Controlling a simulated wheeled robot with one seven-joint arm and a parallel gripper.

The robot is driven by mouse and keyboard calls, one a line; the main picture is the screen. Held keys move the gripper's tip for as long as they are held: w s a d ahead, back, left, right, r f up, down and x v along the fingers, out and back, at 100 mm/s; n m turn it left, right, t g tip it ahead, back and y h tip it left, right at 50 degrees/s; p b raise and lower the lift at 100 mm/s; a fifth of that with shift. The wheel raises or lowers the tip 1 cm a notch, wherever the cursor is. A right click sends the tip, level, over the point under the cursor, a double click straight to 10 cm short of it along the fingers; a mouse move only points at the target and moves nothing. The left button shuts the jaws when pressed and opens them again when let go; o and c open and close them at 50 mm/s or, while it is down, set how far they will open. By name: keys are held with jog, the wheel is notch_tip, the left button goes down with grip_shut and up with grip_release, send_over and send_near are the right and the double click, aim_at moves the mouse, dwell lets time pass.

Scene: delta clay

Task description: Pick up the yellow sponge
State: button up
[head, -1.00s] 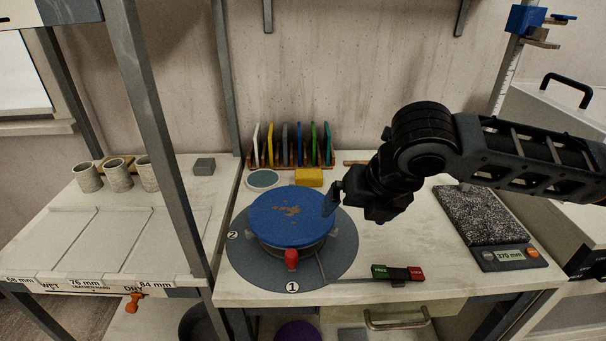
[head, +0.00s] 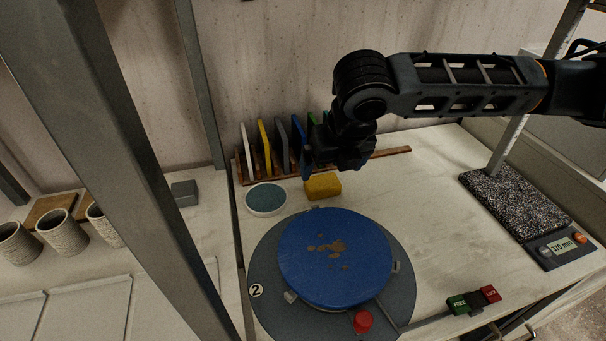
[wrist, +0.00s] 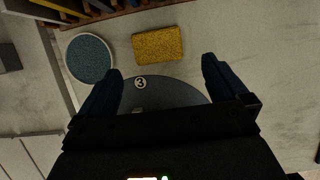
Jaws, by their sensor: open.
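The yellow sponge (head: 322,187) is a small block lying flat on the pale worktop, behind the blue round disc (head: 335,258). In the wrist view the sponge (wrist: 158,45) lies beyond the fingertips, close to midway between them. My gripper (wrist: 165,75) is open and empty, its two dark fingers spread wider than the sponge's long side. In the head view my gripper (head: 328,170) hangs above and just behind the sponge. The fingers do not touch it in the wrist view.
A round teal-topped dish (head: 265,198) sits left of the sponge. A wooden rack (head: 244,170) of coloured slabs stands behind. The blue disc sits on a grey turntable (head: 262,265) in front. A speckled block (head: 510,200) is at right. A grey post (head: 130,170) stands at left.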

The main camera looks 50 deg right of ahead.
aim_at(323, 182)
jog(key=shift+w+p+x, duration=0.15)
jog(key=shift+p+x, duration=0.1)
jog(key=shift+x, duration=1.7)
jog(key=shift+w+p+x, duration=0.1)
jog(key=shift+p+x, duration=0.15)
jog(key=shift+x, duration=1.7)
jog(key=shift+r, duration=0.15)
jog(key=c, duration=0.9)
